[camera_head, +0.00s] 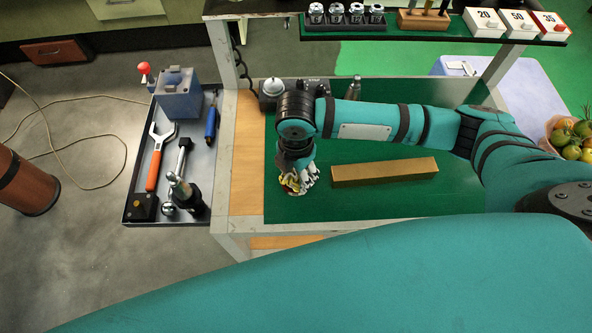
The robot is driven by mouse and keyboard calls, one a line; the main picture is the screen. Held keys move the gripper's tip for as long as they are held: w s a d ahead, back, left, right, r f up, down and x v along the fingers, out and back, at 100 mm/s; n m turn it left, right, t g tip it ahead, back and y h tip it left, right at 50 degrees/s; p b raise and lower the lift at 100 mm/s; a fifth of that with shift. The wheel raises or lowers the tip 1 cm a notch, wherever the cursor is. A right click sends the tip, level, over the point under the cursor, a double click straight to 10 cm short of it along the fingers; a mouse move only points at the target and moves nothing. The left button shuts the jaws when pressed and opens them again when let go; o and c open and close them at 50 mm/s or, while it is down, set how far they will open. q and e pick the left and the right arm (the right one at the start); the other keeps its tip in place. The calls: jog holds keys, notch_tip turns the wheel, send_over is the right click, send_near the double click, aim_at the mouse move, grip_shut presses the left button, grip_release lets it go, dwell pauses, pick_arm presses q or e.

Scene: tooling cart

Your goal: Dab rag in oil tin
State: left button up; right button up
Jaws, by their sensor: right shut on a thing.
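My right gripper (297,161) points down over the left part of the green mat, at the end of my teal right arm. It is shut on a crumpled, light-coloured rag (305,181) with dark and coloured patches. The rag hangs just below the fingers, at or near the mat surface; I cannot tell whether it touches. The fingertips are mostly hidden by the wrist and the rag. I cannot make out the oil tin clearly; it may be hidden under the rag or gripper. My left gripper is not in view.
A long brass-coloured bar (385,172) lies on the green mat (400,203) right of the rag. A side tray (146,218) at left holds a wrench (156,158), a blue vise-like block (179,96) and other tools. A shelf (430,34) crosses the back.

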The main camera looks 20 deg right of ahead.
aim_at(296, 173)
jog(key=shift+s+f+p, duration=0.15)
jog(key=shift+f+p, duration=0.05)
jog(key=shift+p, duration=0.1)
dwell(1.2)
notch_tip(296, 173, up, 7)
jog(key=p, duration=0.8)
jog(key=shift+r, duration=0.2)
jog(key=shift+f, duration=0.1)
dwell(0.6)
